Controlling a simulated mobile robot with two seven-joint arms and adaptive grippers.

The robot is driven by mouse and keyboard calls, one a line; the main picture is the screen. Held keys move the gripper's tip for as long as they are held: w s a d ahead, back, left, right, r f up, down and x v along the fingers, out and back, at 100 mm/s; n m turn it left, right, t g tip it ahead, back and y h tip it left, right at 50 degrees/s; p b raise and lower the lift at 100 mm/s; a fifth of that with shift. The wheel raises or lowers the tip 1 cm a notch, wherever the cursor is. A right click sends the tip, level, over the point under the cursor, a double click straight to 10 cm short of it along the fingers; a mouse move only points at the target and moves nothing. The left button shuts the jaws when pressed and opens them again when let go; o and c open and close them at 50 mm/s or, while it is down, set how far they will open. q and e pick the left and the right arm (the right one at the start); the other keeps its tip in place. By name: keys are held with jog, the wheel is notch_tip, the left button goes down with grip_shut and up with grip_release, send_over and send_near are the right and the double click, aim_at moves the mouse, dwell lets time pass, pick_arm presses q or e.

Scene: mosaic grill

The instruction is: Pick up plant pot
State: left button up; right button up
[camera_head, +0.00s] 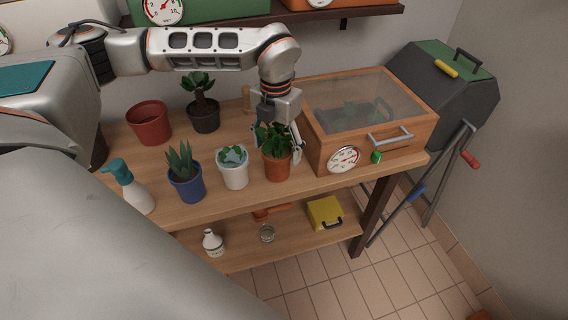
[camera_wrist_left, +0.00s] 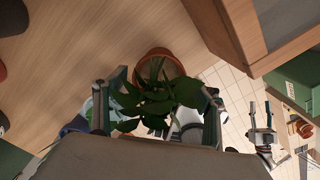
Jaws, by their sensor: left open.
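The leaves hide part of the pot. Other pots on the table are a white one (camera_head: 234,176), a blue one (camera_head: 187,187), a black one (camera_head: 204,119) and an empty red one (camera_head: 149,124).
A wooden box with a glass lid and a gauge (camera_head: 375,125) stands close on the right. A spray bottle (camera_head: 131,190) is at the table's left front. A lower shelf (camera_head: 290,244) holds a yellow box (camera_head: 325,213) and a white bottle (camera_head: 213,243).

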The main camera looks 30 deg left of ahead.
pick_arm(q)
notch_tip(320, 180, down, 7)
jog(key=shift+f, duration=0.1)
dwell(0.3)
jog(key=c, duration=1.5)
